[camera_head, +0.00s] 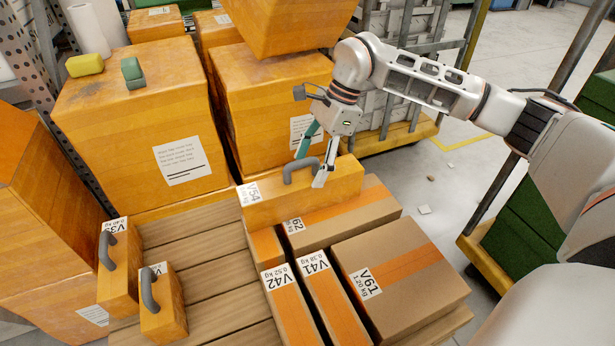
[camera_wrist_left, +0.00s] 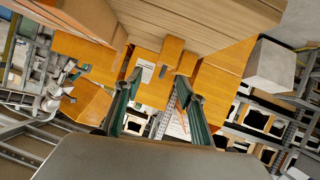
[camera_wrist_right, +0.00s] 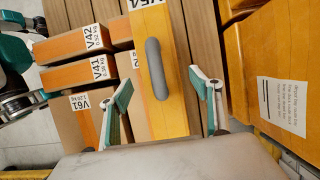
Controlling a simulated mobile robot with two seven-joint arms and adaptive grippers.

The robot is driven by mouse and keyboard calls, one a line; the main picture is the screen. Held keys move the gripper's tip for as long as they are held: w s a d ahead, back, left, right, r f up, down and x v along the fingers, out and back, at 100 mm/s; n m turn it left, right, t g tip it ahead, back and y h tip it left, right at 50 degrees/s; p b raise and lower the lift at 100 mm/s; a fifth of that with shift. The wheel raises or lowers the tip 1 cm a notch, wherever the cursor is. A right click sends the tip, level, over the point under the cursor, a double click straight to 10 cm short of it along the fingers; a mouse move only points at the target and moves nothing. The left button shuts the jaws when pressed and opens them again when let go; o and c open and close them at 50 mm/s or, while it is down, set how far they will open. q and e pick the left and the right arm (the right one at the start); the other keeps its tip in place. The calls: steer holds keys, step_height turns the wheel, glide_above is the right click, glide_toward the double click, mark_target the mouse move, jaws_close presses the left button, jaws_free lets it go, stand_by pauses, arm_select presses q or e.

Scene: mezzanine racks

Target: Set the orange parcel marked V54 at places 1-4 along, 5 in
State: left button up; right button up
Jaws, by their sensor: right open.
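The orange parcel V54 (camera_head: 318,196) is a long box with a grey handle on top. It lies across the back of the pallet, by the V62 box (camera_head: 340,218); whether it rests on that box or behind it I cannot tell. My right gripper (camera_head: 311,166) is over V54, open, its fingers apart on either side of the handle. The right wrist view shows the handle (camera_wrist_right: 156,68) between and ahead of the fingertips, with V54 (camera_wrist_right: 173,105) beneath. My left gripper (camera_wrist_left: 158,90) is open and empty in the left wrist view, and out of the head view.
The wooden pallet (camera_head: 205,240) has bare boards at middle left. Boxes V42 (camera_head: 290,305), V41 (camera_head: 328,290) and V61 (camera_head: 400,270) stand at its front right. Two orange handled parcels (camera_head: 118,275) (camera_head: 165,310) stand at left. Large orange boxes (camera_head: 140,110) (camera_head: 270,100) rise behind.

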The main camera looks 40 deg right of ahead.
steer(key=p+v, duration=0.1)
steer(key=v, duration=0.3)
steer(key=shift+d+r, duration=0.15)
steer(key=shift+r, duration=0.25)
steer(key=shift+d+r, duration=0.1)
steer(key=shift+r, duration=0.1)
steer(key=shift+d, duration=0.1)
arm_select(q)
steer(key=shift+s+a+f+m, duration=0.1)
steer(key=shift+a+f+m, duration=0.05)
steer(key=shift+a+m, duration=0.3)
steer(key=shift+a+f+m, duration=0.15)
steer(key=shift+a+m, duration=0.1)
steer(key=shift+a, duration=0.25)
